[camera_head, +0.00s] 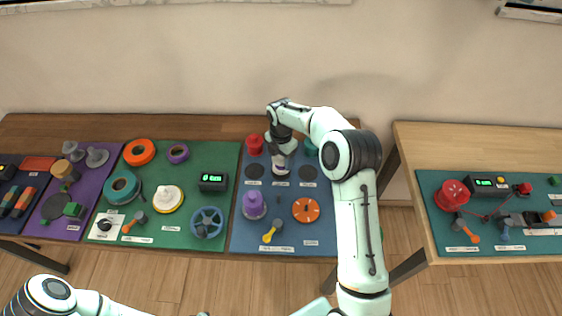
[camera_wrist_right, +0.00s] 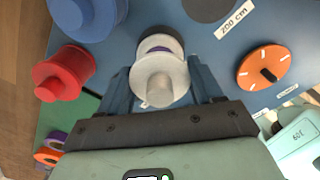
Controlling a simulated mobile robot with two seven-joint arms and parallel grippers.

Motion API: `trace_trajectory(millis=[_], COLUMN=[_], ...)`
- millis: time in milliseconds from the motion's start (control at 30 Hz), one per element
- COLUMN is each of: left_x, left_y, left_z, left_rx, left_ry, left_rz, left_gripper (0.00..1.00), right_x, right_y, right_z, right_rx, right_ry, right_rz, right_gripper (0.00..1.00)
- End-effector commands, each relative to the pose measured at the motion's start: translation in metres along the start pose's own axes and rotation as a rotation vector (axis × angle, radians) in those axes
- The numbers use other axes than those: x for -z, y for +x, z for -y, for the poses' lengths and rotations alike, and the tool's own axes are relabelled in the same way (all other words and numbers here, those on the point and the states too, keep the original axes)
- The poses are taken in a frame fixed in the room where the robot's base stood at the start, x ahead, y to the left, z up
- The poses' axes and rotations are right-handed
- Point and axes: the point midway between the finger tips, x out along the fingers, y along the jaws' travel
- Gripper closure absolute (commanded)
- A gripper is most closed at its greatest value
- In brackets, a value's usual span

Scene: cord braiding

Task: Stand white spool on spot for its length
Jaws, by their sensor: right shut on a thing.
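The white spool (camera_wrist_right: 158,78) is between the fingers of my right gripper (camera_wrist_right: 160,88) in the right wrist view, seen along its axis with its round flange toward the camera. In the head view, the white spool (camera_head: 280,168) stands over the middle of a row of dark round spots on the blue mat (camera_head: 237,232). My right gripper (camera_head: 281,152) reaches down on it from above. A dark ring shows behind the spool; whether it touches the mat I cannot tell. A bare spot (camera_wrist_right: 208,6) by a "200 cm" label shows in the right wrist view. My left gripper is not in view.
Bare dark spots lie left (camera_head: 255,170) and right (camera_head: 307,173) of the spool. A red spool (camera_head: 255,145), a purple spool (camera_head: 254,205), an orange dial (camera_head: 306,210) and a yellow-handled tool (camera_head: 270,236) stand nearby. A green mat (camera_head: 190,160) with several items lies left.

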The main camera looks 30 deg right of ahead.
Motion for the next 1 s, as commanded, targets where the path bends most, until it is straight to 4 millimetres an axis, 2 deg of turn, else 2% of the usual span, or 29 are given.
trace_trajectory(millis=[33, 133, 500, 533, 600, 867, 1000], left_x=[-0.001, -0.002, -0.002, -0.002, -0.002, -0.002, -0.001], left_y=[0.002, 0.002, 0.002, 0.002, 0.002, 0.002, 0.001], left_z=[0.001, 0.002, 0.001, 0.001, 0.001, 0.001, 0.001], left_rx=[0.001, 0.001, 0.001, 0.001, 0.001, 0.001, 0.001], left_ry=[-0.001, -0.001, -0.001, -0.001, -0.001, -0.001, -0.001], left_rz=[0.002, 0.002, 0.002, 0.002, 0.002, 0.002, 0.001], left_gripper=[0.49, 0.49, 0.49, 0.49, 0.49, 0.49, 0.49], right_x=[0.001, 0.001, 0.0, 0.0, 0.0, 0.0, 0.0], right_y=[0.011, 0.021, 0.025, 0.025, 0.025, 0.025, 0.017], right_z=[0.002, 0.001, 0.0, 0.0, 0.0, 0.0, 0.0], right_rx=[0.006, 0.003, 0.002, 0.002, 0.001, 0.001, -0.001], right_ry=[0.0, 0.0, -0.001, -0.001, 0.0, 0.0, 0.0], right_rz=[-0.002, -0.001, -0.001, -0.001, -0.001, -0.001, 0.001], right_gripper=[0.62, 0.62, 0.62, 0.31, 0.09, 0.09, 0.09])
